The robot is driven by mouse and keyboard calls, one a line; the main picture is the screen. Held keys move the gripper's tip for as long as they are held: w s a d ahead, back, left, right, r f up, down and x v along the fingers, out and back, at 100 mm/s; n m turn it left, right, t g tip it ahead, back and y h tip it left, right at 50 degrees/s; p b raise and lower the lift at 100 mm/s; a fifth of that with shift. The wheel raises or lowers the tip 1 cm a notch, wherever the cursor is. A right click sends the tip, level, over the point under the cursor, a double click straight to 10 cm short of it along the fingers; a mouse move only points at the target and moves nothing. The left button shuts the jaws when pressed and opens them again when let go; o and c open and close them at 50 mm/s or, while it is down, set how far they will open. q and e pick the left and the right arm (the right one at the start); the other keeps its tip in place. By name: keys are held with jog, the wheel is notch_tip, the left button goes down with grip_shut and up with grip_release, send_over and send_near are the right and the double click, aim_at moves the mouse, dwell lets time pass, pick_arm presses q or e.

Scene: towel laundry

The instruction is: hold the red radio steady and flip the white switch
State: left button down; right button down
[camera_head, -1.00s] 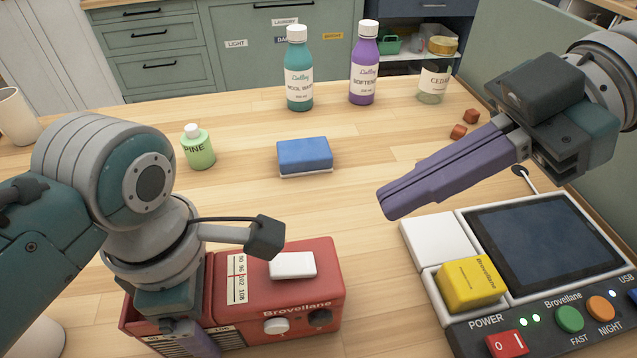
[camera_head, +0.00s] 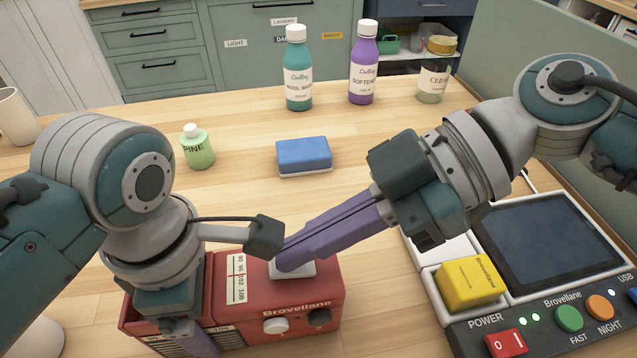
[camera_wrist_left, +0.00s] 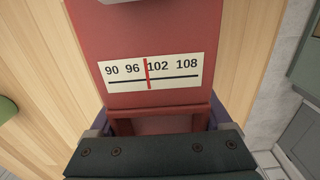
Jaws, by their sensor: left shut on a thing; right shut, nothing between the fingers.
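The red radio (camera_head: 222,282) lies on the wooden table at the front, with a dial strip on its top and two knobs on its front side. My left gripper (camera_head: 196,335) is shut on the radio near its left end; the purple fingers also show on both sides of the radio in the left wrist view (camera_wrist_left: 158,128). The white switch (camera_head: 305,270) is on the radio's top and partly hidden by my right gripper. My right gripper (camera_head: 282,266) is shut and empty, its purple fingertips over the switch; I cannot tell if they touch it.
A grey control panel (camera_head: 462,338) with a dark screen and a yellow block (camera_head: 470,283) stands at the right. A blue sponge (camera_head: 303,153), a green bottle (camera_head: 198,148) and two tall bottles stand farther back.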

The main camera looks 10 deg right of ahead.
dwell(0.3)
jog(key=shift+a+f+h, duration=0.2)
jog(key=shift+f+h, duration=0.1)
jog(key=shift+h, duration=0.2)
jog(key=shift+d, duration=0.15)
jog(key=shift+s+d+f, duration=0.1)
jog(key=shift+d+f, duration=0.45)
jog(key=shift+d, duration=0.35)
jog(key=v, duration=1)
jog(key=shift+w+r, duration=0.2)
jog(key=shift+a, duration=0.25)
